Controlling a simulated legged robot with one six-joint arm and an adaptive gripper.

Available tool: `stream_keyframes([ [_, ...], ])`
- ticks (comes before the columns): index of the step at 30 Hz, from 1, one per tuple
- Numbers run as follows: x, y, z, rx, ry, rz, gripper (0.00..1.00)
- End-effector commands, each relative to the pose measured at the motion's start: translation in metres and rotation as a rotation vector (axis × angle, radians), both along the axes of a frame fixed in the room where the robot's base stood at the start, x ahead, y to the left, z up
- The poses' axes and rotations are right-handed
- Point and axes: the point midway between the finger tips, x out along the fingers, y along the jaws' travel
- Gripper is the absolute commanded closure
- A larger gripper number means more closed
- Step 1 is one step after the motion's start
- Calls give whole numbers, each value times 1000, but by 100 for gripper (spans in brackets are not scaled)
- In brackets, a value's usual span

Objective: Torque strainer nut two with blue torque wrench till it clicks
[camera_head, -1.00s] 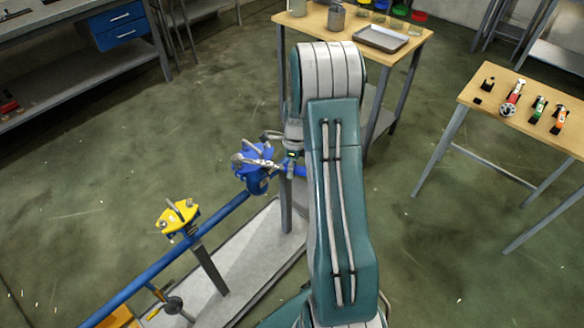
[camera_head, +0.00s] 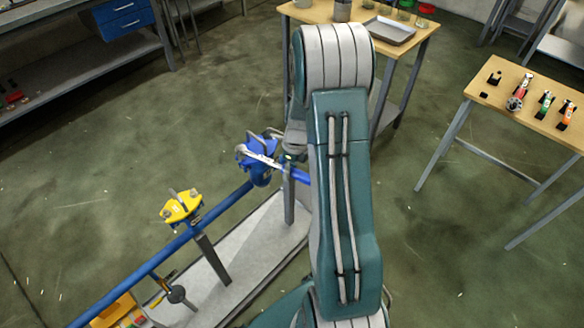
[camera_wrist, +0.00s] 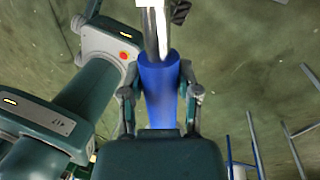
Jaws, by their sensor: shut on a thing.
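My gripper (camera_wrist: 160,92) is shut on the blue handle of the torque wrench (camera_wrist: 159,78) in the wrist view. Its bright metal shaft runs up and out of the top of that picture. In the head view, the blue strainer (camera_head: 258,176) sits on the blue pipe left of my arm. The silver part of the wrench (camera_head: 264,159) lies across the strainer's top. My gripper is largely hidden by my arm there. The strainer's nuts are too small to tell apart, and I cannot tell whether the wrench head is seated on nut two.
A yellow pipe fitting (camera_head: 183,207) stands farther along the blue pipe (camera_head: 165,255). A small wooden table (camera_head: 550,128) at right holds several coloured tools. Another table (camera_head: 425,27) behind my arm bears a metal tray (camera_head: 388,31). The floor between is clear.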

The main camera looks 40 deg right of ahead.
Motion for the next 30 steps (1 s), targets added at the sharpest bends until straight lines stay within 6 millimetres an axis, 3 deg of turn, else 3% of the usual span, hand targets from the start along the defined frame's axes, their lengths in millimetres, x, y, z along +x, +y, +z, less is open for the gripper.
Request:
stream_keyframes([
  [7,-6,15,1,1,-1,-90,100],
  [19,-7,18,1,0,-2,-114,100],
  [30,-13,43,1,-1,-2,-262,100],
])
